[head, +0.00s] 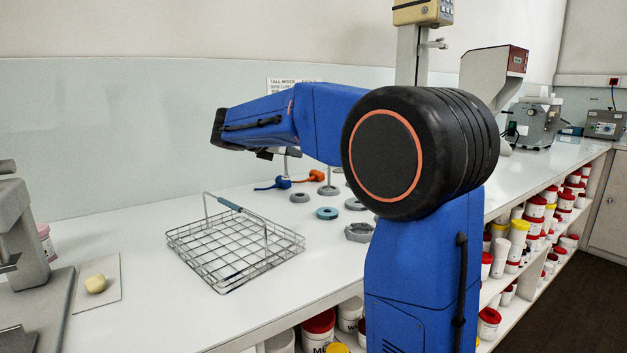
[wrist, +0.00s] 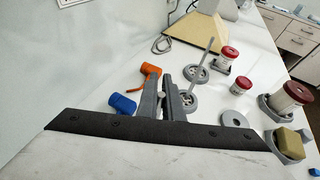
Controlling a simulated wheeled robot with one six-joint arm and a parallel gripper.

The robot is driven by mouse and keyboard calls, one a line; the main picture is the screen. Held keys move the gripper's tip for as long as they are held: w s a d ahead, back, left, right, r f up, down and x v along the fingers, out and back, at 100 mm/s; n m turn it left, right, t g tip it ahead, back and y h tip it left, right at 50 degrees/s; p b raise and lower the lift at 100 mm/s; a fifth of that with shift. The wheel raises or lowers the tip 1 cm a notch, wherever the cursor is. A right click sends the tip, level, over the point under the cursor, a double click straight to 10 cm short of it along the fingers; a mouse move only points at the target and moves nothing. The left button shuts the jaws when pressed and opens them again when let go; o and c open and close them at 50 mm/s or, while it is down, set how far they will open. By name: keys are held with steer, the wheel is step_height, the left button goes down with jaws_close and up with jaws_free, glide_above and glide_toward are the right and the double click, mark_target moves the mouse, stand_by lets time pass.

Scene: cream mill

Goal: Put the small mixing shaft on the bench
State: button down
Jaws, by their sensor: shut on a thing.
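My gripper (wrist: 161,84) shows in the wrist view with its two grey fingers close together, low over the bench (head: 130,225). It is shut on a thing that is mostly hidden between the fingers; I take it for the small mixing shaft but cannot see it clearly. In the head view my arm hides most of the gripper. A grey slotted wheel (wrist: 187,101) shows just right of the fingers. Another thin grey shaft (wrist: 207,56) stands upright, a little tilted in the picture, in a ring base beyond it.
A blue piece (wrist: 122,104) and an orange piece (wrist: 151,70) lie left of the fingers. Red-lidded jars (wrist: 291,93) and a grey ring (wrist: 234,119) are at right. A wire basket (head: 212,265) stands on the bench. Bare bench lies around the basket.

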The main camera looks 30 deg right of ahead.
steer(key=shift+f, duration=3)
steer(key=shift+f, duration=0.1)
steer(key=c, duration=1.9)
jaws_free()
steer(key=shift+s+a+r, duration=0.15)
steer(key=shift+a+r, duration=0.1)
steer(key=shift+a, duration=0.05)
steer(key=v, duration=1.1)
steer(key=shift+a+r, duration=0.1)
